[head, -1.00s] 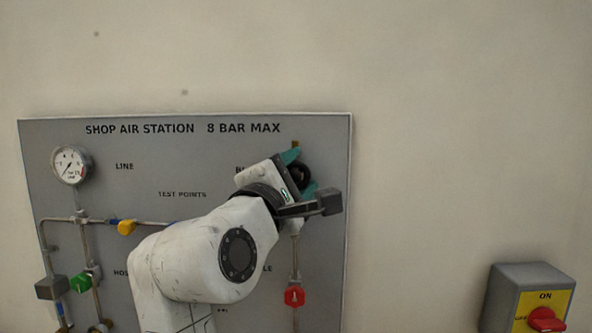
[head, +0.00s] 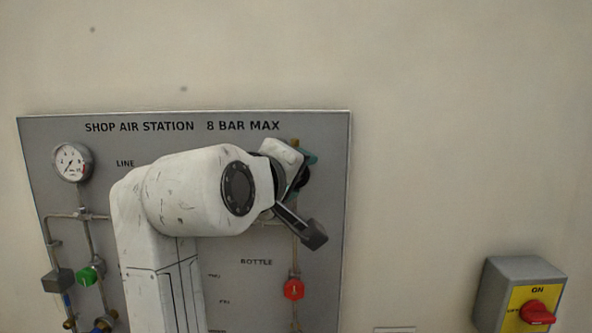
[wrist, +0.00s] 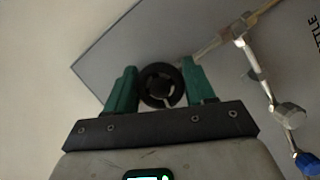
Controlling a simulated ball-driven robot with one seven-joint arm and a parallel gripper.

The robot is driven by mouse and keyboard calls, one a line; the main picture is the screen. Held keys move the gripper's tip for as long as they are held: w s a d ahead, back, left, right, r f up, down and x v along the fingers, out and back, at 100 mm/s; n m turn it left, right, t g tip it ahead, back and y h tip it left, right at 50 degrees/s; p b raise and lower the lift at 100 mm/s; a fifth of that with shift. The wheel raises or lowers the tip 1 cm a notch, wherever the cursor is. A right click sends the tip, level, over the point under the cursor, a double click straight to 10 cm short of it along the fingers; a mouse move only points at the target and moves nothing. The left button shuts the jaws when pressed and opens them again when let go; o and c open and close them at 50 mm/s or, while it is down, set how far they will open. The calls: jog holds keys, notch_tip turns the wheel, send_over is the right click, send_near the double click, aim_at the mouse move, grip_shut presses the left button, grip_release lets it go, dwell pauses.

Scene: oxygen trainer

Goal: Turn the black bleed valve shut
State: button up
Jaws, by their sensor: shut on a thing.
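The black bleed valve (wrist: 161,86) shows in the wrist view as a round black wheel with an open, spoked centre. My gripper (wrist: 159,68) has its two green fingers on either side of it, shut on its rim. In the head view the valve (head: 303,179) is a dark shape at the upper right of the grey panel, mostly hidden behind my wrist. My gripper (head: 305,167) shows there only as a bit of teal finger. How far the valve is turned cannot be told.
The grey panel (head: 60,145) carries a round gauge (head: 72,162), a green valve (head: 87,277) at left and a red valve (head: 293,289) below my gripper. A yellow and grey switch box (head: 520,292) with a red knob stands at right. The wall between is clear.

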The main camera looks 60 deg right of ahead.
jog(key=m+t+y, duration=0.1)
jog(key=m, duration=0.2)
jog(key=shift+f+y, duration=0.15)
jog(key=shift+y, duration=0.25)
jog(key=m+t+y, duration=0.1)
jog(key=m, duration=0.2)
jog(key=shift+f, duration=0.1)
jog(key=shift+m+t+y+b, duration=0.3)
jog(key=shift+m+t+y, duration=0.45)
jog(key=shift+m, duration=0.45)
jog(key=shift+w+a+m+t+y+b, duration=0.1)
jog(key=shift+m+t+y+b, duration=0.3)
jog(key=shift+m+t, duration=0.6)
jog(key=shift+m+g, duration=0.25)
jog(key=shift+m, duration=0.05)
jog(key=o, duration=1)
jog(key=shift+c, duration=0.2)
